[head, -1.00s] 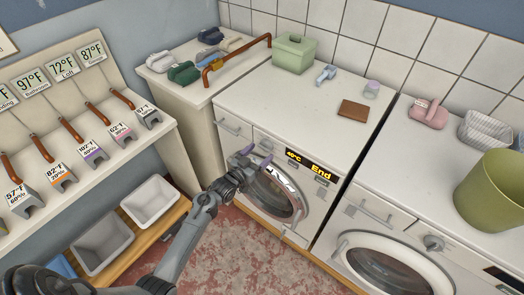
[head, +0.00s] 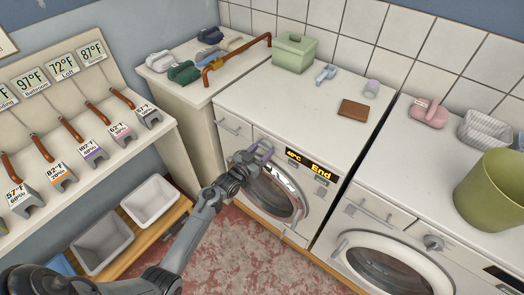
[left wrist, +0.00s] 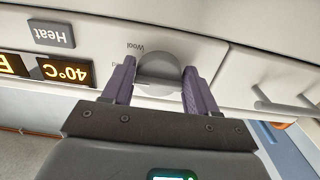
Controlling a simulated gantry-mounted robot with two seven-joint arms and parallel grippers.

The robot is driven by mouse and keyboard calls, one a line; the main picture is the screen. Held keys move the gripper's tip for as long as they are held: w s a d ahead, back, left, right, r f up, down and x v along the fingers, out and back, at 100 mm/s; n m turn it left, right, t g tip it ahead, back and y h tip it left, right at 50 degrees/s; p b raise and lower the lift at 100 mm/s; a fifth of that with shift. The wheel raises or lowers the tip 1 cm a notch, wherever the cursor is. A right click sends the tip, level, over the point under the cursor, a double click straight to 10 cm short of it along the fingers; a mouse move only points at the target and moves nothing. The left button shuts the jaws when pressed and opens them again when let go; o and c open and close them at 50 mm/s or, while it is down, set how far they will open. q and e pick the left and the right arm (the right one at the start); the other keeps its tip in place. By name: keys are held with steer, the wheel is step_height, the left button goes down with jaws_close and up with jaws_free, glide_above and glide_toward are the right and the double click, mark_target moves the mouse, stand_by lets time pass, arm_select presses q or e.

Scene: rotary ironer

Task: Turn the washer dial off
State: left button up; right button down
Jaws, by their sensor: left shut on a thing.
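The washer (head: 318,200) with the lit "40°C" and "End" displays stands in the middle of the head view. Its round grey dial (left wrist: 158,68) shows in the left wrist view, with the label "Wool" beside it. My left gripper (head: 262,150) is at the washer's front panel, left of the displays. In the left wrist view its purple fingers (left wrist: 158,85) stand on either side of the dial and are shut on it. The gripper hides the dial in the head view. My right gripper is not in view.
A "Heat" button (left wrist: 52,33) and the "40°C" display (left wrist: 66,72) are near the fingers. A drawer handle (left wrist: 285,102) is on the dial's other side. A second machine (head: 385,262) stands at right, and a shelf with grey bins (head: 103,243) at left.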

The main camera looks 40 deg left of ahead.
arm_select(q)
steer(key=shift+n, duration=0.3)
steer(key=n+p, duration=0.2)
steer(key=n, duration=0.1)
steer(key=shift+d+r, duration=0.15)
steer(key=n+p, duration=0.1)
steer(key=n, duration=0.2)
steer(key=n+p, duration=0.1)
steer(key=n, duration=0.2)
steer(key=n+p, duration=0.2)
steer(key=n, duration=0.2)
steer(key=shift+d+r, duration=0.25)
steer(key=shift+n+p, duration=0.7)
steer(key=shift+n, duration=1.4)
steer(key=o, duration=1)
